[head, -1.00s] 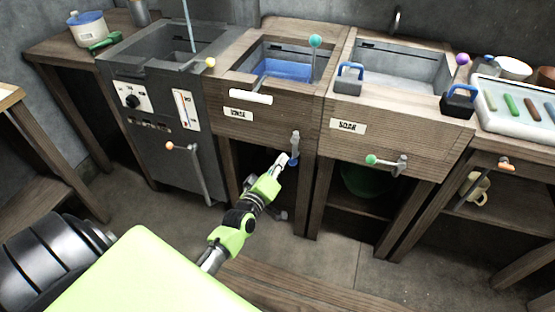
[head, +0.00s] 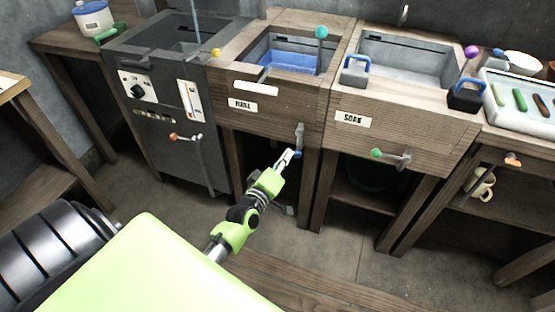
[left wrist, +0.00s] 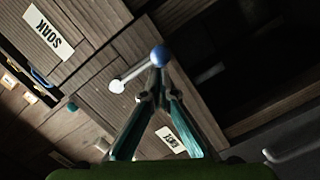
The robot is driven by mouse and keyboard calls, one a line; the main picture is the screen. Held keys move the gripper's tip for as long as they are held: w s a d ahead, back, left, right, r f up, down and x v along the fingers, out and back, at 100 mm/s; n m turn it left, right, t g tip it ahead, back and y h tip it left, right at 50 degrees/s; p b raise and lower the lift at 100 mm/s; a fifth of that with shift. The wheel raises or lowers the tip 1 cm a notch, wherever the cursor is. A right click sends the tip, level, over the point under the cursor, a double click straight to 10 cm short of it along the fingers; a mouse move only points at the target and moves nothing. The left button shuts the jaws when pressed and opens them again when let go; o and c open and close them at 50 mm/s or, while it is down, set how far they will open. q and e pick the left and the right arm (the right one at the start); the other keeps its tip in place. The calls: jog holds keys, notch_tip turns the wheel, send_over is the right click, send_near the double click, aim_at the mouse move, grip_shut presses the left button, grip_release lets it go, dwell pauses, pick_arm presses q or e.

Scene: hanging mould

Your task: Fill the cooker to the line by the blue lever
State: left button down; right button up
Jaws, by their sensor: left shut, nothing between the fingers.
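The cooker appears to be the dark grey metal unit (head: 190,160) on the left in the head view, with a dial and a red-marked gauge (head: 188,101) on its front. The blue lever hangs on the front of the wooden middle basin; its blue knob (head: 298,154) points down. My left gripper (head: 291,153) is shut and empty, its tips at the knob. The left wrist view shows the blue knob (left wrist: 159,55) just beyond the closed fingertips (left wrist: 157,75); whether they touch is unclear. I cannot make out a fill line. My right gripper is out of view.
The middle basin (head: 262,45) holds blue liquid. To its right is the SOAK basin (head: 400,130) with a green-knobbed lever (head: 377,154). An orange-knobbed lever (head: 174,136) is on the grey unit. A white tray (head: 490,105) stands at the right.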

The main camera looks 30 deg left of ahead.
pick_arm(q)
jog(key=s+d, duration=0.1)
jog(key=s, duration=1)
jog(key=shift+r, duration=0.45)
